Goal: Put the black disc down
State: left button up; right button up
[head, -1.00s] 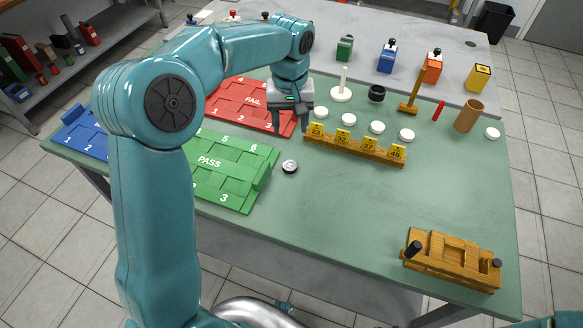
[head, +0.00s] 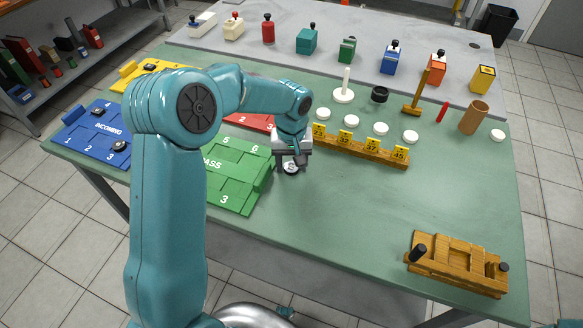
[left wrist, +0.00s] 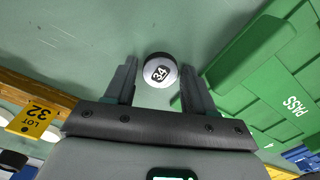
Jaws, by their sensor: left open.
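A small black disc (head: 291,168) with a silver top lies on the green table, right of the green PASS tray (head: 235,195). In the left wrist view the disc (left wrist: 160,70) shows the number 34. My left gripper (head: 291,164) is open directly over the disc; its two fingers (left wrist: 158,88) stand on either side of it with gaps showing. I cannot tell whether the fingertips reach down to the disc's level. My right gripper is not in view.
The wooden rack (head: 360,150) with yellow lot tags stands right of the gripper, white discs (head: 380,128) behind it. The red tray (head: 245,121) is partly hidden by my arm. A blue INCOMING tray (head: 80,142) is left. The table's front middle is clear; a wooden fixture (head: 457,265) sits front right.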

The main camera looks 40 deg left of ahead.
pick_arm(q)
jog(key=shift+r, duration=0.1)
jog(key=c, duration=0.9)
